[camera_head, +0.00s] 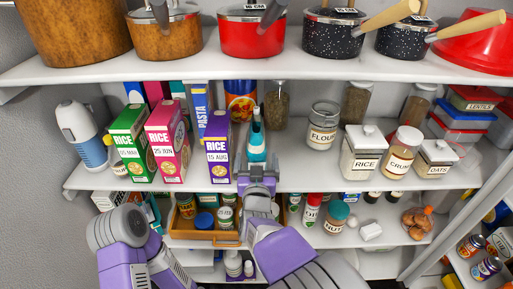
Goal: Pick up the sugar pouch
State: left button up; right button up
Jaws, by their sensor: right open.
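I cannot pick out a pouch labelled sugar in the head view. My right gripper (257,172) reaches in over the lower edge of the middle shelf and is open. A teal and white bottle-like item (257,146) stands just beyond its fingertips; I cannot tell what it is or whether they touch. My right arm hides part of the shelf below. My left arm (135,250) is at the lower left, and its gripper does not show.
Rice boxes (166,141) stand left of my right gripper on the middle shelf (300,172). A flour jar (322,126) and a rice jar (364,152) stand to the right. Pots, including a red one (252,38), line the shelf above. A wooden tray (185,234) sits below.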

jog(key=w, duration=0.3)
jog(key=shift+w+f, duration=0.25)
jog(key=shift+w, duration=0.15)
jog(key=shift+s+r, duration=0.1)
jog(key=shift+s, duration=0.2)
jog(key=shift+w, duration=0.15)
jog(key=c, duration=1.1)
jog(key=shift+r, duration=0.15)
jog(key=shift+c, duration=0.3)
